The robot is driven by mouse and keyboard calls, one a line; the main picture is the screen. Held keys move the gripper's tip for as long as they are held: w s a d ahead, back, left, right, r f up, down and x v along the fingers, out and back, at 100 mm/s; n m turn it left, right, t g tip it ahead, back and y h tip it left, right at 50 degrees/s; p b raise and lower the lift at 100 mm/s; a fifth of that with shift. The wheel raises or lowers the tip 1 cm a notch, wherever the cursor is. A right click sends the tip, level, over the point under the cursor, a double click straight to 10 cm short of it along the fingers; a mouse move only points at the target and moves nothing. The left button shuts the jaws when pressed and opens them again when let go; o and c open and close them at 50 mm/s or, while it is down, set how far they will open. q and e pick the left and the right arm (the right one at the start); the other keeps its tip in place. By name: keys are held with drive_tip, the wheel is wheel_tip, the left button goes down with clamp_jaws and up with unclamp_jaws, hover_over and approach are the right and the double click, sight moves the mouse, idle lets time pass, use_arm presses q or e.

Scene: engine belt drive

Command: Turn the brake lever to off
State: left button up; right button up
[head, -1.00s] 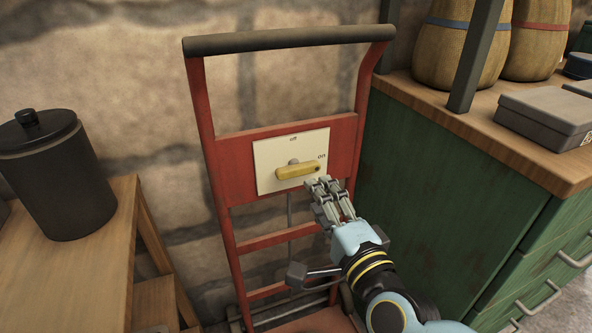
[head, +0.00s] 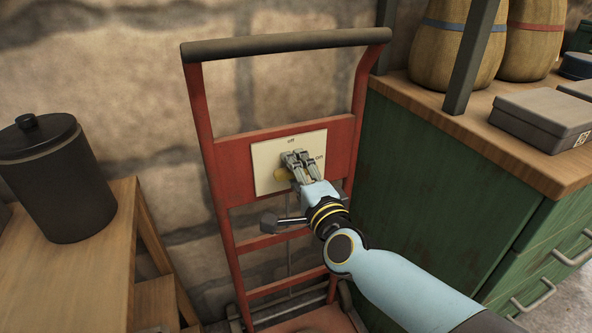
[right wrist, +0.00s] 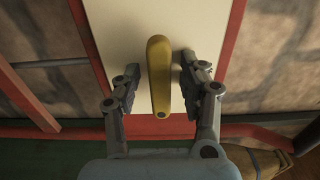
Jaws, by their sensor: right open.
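The yellow brake lever (right wrist: 159,75) is on a cream plate (head: 262,182) marked "off" at the top and "on" at the right. The plate is fixed to a red hand truck frame. In the head view the lever (head: 280,175) is mostly hidden behind my right gripper (head: 299,160); only its left end shows. In the right wrist view my right gripper (right wrist: 156,92) is open, with one finger on each side of the lever. Gaps show between the lever and both fingers. My left gripper is not in view.
The red hand truck (head: 204,120) stands against a stone wall. A green cabinet (head: 430,175) with drawers is close on the right. A wooden bench (head: 105,245) with a dark lidded pot (head: 55,185) stands at the left.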

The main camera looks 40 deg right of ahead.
drive_tip(key=shift+c, duration=1.4)
clamp_jaws()
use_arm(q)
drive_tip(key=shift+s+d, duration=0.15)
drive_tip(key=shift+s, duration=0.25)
